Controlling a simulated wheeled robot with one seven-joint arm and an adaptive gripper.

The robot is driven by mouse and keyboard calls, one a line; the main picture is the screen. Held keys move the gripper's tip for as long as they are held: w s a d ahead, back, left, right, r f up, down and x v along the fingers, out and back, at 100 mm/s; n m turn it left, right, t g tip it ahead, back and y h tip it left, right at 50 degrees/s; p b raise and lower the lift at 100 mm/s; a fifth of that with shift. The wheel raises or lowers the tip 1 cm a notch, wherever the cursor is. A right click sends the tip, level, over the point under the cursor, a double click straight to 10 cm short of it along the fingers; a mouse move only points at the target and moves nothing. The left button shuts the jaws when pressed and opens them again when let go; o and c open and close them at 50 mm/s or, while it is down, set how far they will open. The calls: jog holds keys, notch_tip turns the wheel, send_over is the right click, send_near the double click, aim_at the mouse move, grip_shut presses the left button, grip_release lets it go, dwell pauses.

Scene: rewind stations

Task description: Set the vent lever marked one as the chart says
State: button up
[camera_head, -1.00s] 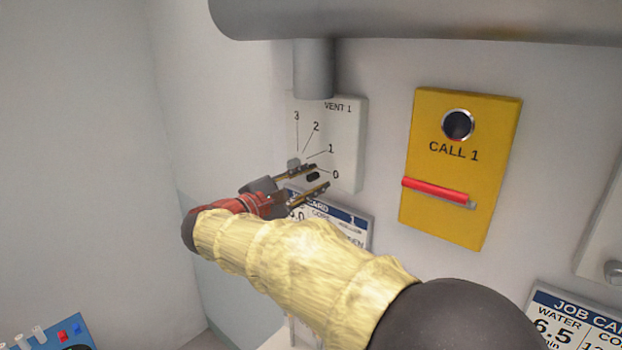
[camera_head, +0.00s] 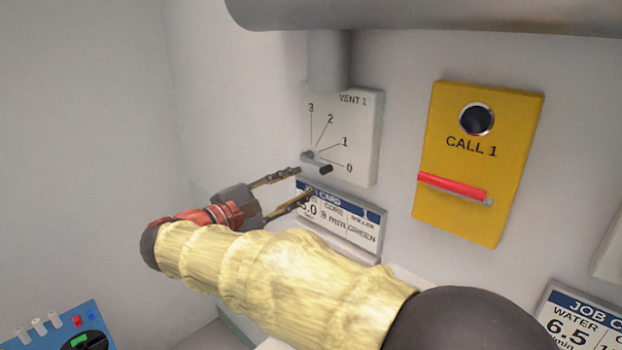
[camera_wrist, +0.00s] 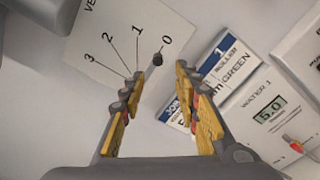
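The VENT 1 plate (camera_head: 366,130) is a white panel with lines marked 0, 1, 2 and 3. Its lever (camera_head: 326,169) has a grey pivot and a black-tipped handle, and points at or close to the 0 line. The black tip (camera_wrist: 157,60) also shows in the wrist view, beside the 0 line and ahead of the fingertips. My gripper (camera_head: 304,182) is open and empty, just left of and below the lever, apart from it. In the wrist view my gripper (camera_wrist: 160,74) has its fingers spread. I see no vent chart.
A job card (camera_head: 340,218) reading 5.0, 8 mm, GREEN sits right below the vent plate. A yellow CALL 1 box (camera_head: 480,180) with a red bar is to the right. A grey pipe (camera_head: 328,60) comes down above the plate. A blue panel (camera_head: 55,328) is at lower left.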

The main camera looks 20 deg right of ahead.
jog(key=shift+v, duration=1.55)
